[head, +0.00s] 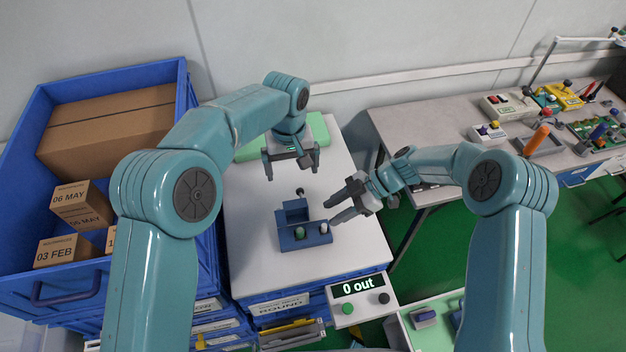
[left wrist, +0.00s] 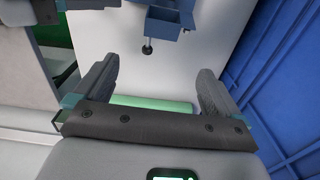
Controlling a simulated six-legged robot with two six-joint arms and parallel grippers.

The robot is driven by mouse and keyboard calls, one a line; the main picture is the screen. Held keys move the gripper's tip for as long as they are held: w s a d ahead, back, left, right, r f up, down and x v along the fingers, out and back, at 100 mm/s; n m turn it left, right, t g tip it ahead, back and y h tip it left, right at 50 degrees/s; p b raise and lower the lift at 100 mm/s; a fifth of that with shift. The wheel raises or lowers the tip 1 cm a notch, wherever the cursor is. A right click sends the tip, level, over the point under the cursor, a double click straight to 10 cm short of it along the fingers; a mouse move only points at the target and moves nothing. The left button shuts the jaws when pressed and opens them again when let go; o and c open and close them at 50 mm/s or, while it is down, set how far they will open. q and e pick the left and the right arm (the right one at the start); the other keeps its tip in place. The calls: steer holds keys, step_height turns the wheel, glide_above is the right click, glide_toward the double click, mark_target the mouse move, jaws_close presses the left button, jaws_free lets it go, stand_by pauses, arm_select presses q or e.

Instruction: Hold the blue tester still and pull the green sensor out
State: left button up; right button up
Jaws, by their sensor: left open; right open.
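The blue tester (head: 290,243) lies on the white worktop, with a raised blue block at its back. A small pale green round piece (head: 299,232), seemingly the green sensor, sits in its front face beside a whitish round piece (head: 324,227). A dark knob (head: 300,191) stands behind the block; it also shows in the left wrist view (left wrist: 147,48), near the blue tester (left wrist: 168,28). My left gripper (head: 291,172) is open and empty above the worktop, behind the tester. My right gripper (head: 343,205) is open, right of the tester; contact cannot be told.
The white worktop (head: 250,270) is clear around the tester. A green pad (head: 255,149) lies at its back. A blue crate (head: 70,287) with cartons stands left. A "0 out" display (head: 357,287) is in front. A side table (head: 420,118) with several testers stands right.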

mark_target(294, 201)
arm_select(q)
step_height(294, 201, down, 14)
steer(key=shift+w+a+r, duration=0.1)
steer(key=shift+w+r, duration=0.05)
steer(key=shift+r, duration=0.05)
steer(key=shift+f, duration=0.5)
